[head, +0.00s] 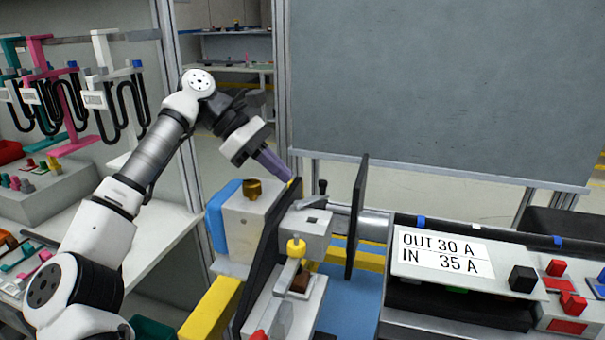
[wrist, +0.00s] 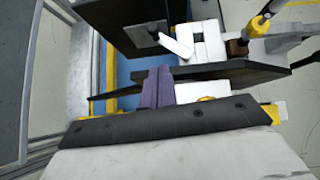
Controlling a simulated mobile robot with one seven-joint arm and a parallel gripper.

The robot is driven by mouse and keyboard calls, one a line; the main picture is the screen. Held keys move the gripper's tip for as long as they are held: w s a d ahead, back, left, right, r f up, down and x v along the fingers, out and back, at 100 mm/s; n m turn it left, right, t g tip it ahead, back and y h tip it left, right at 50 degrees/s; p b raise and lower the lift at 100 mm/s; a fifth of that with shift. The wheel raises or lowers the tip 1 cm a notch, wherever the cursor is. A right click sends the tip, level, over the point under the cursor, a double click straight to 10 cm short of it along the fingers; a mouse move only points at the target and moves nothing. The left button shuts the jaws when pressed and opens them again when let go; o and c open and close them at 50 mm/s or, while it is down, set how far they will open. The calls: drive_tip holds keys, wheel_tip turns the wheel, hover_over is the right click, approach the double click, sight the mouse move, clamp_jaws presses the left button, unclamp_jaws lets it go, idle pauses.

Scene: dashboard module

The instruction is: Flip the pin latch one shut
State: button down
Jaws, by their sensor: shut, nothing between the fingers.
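My gripper (head: 284,176) has purple fingers, shut and empty, reaching down to the right behind the dark upright plate (head: 268,245). In the wrist view the fingers (wrist: 157,90) are together beside a dark plate edge; I cannot tell whether they touch it. Past that edge a white block (wrist: 202,42) carries a short pale lever (wrist: 177,46). In the head view the grey block (head: 304,232) has a small black-knobbed pin (head: 322,187) behind it and a yellow-knobbed lever (head: 296,248) in front. I cannot tell which of these is pin latch one.
A second dark plate (head: 357,215) stands right of the block. A brass knob (head: 252,188) tops the block with the blue side. A panel with a label (head: 440,250) and coloured buttons is at the right. Hooks with black cables (head: 70,95) hang left. Yellow rails (head: 212,310) run below.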

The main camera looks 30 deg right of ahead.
sight(315, 198)
drive_tip(key=shift+s+d+f+p, duration=0.15)
drive_tip(key=shift+s+d+p, duration=0.05)
drive_tip(key=shift+s+d, duration=0.65)
drive_tip(key=shift+s+d+f+p, duration=0.1)
drive_tip(key=shift+s+d+p, duration=0.1)
drive_tip(key=shift+s+d, duration=0.6)
drive_tip(key=shift+s+d, duration=0.15)
drive_tip(key=shift+d, duration=0.1)
drive_tip(key=shift+s, duration=0.1)
drive_tip(key=shift+s+d, duration=0.25)
drive_tip(key=shift+s, duration=1.1)
idle(0.8)
drive_tip(key=shift+w, duration=0.15)
